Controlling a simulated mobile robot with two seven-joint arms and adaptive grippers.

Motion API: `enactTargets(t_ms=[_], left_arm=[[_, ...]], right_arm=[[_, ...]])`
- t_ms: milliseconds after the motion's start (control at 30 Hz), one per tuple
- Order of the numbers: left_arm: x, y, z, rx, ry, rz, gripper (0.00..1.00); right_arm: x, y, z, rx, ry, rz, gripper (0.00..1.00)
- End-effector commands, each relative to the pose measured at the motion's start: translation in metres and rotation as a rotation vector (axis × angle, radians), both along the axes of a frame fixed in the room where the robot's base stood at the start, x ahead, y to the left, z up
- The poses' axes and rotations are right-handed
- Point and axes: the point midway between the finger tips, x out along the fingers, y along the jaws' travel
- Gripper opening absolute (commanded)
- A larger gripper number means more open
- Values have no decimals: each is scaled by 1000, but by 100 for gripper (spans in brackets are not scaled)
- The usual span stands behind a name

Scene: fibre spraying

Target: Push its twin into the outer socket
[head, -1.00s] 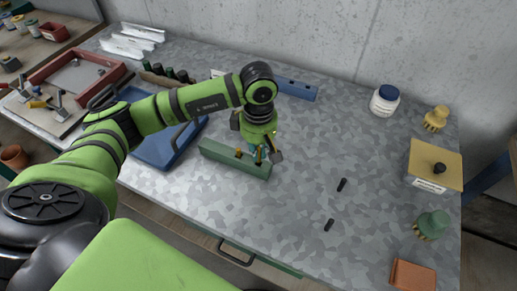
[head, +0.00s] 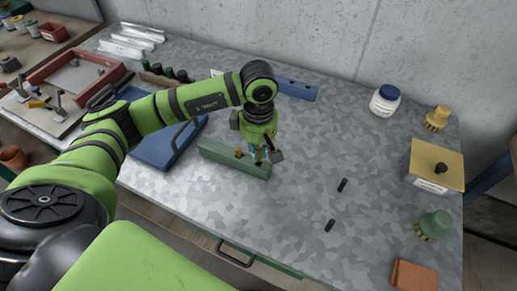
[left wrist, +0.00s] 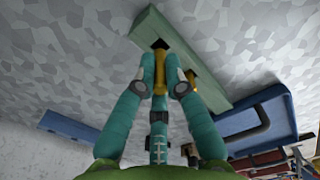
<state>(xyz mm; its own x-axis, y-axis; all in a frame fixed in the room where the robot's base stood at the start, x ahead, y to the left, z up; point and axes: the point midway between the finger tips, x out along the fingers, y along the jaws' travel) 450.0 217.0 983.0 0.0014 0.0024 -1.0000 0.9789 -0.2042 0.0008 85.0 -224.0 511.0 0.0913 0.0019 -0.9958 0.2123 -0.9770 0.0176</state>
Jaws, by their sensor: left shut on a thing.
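A long green block (head: 215,153) lies on the grey worktop, and it also shows in the left wrist view (left wrist: 215,92). One brass pin (head: 239,152) stands in its top, towards the middle. My left gripper (head: 259,155) is over the block's right end, fingers down. In the left wrist view my gripper (left wrist: 160,82) is shut on a second brass pin (left wrist: 161,68). This pin's tip is at a dark socket (left wrist: 159,45) near the block's end. I cannot tell how deep it sits. My right gripper is not in view.
A blue case (head: 160,152) lies left of the block. A blue bar (head: 297,90) lies behind my left gripper. Two black pegs (head: 342,185) (head: 330,225) lie to the right. A white jar (head: 385,99) and a yellow box (head: 434,166) stand farther right. Bare worktop lies between.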

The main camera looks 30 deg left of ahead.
Motion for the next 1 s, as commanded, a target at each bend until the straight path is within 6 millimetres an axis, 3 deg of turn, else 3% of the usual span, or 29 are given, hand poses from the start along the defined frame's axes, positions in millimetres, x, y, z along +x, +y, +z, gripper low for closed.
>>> enactTargets(t_ms=[1000], left_arm=[[0,0,-1,0,0,0,0]], right_arm=[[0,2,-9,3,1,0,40]])
